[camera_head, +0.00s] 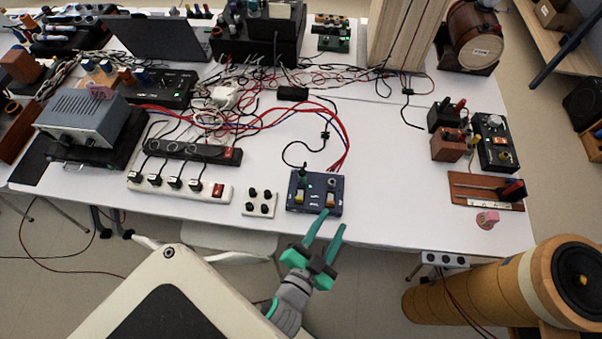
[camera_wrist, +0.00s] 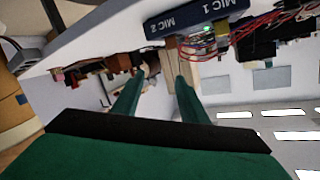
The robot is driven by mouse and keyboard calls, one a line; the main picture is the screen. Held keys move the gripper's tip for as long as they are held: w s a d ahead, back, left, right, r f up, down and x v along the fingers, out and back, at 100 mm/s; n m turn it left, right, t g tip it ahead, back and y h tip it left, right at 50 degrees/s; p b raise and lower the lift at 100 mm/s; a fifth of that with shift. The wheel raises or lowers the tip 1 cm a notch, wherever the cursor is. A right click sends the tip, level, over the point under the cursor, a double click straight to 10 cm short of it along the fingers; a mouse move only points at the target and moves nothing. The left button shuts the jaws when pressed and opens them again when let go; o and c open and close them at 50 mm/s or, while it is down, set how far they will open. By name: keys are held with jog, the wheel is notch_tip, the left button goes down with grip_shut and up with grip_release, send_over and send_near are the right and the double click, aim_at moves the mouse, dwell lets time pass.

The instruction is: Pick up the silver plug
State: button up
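I cannot make out the silver plug with certainty. A small silvery-grey piece (camera_head: 332,183) stands on top of the dark blue box (camera_head: 315,206) near the table's front edge, but it is too small to tell if it is the plug. My gripper (camera_head: 333,220) is open and empty, with its green fingers apart just in front of the box. In the wrist view, my gripper (camera_wrist: 160,75) also shows open with nothing between the fingers. The blue box (camera_wrist: 190,20), marked MIC 1 and MIC 2, lies above the fingertips there.
A white box with black knobs (camera_head: 259,203) and a white power strip (camera_head: 212,191) stand left of the blue box. Red and black cables (camera_head: 335,135) run behind it.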

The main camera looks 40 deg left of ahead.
jog(key=w+a+r+n+g+y, duration=0.1)
jog(key=w+a+r+y, duration=0.25)
jog(key=a, duration=0.25)
jog(key=w+a+r+n+y, duration=0.1)
jog(key=w+a+r+y, duration=0.2)
jog(key=a, duration=0.4)
jog(key=w+a+r+n+g+y, duration=0.1)
jog(key=w+a+r+n+y, duration=0.15)
jog(key=w+a, duration=0.3)
jog(key=s+a+r+n+g+y, duration=0.1)
jog(key=s+a+r+n+g, duration=0.3)
jog(key=a, duration=0.4)
jog(key=s+a+r+n+g+y, duration=0.1)
jog(key=a+r+n+g+y, duration=0.15)
jog(key=a+n+g, duration=0.5)
jog(key=n+g+h, duration=0.2)
jog(key=n+h, duration=0.4)
jog(key=h, duration=0.9)
send_over(302, 171)
notch_tip(302, 171, down, 7)
notch_tip(302, 171, down, 10)
jog(key=shift+f, duration=0.2)
grip_shut()
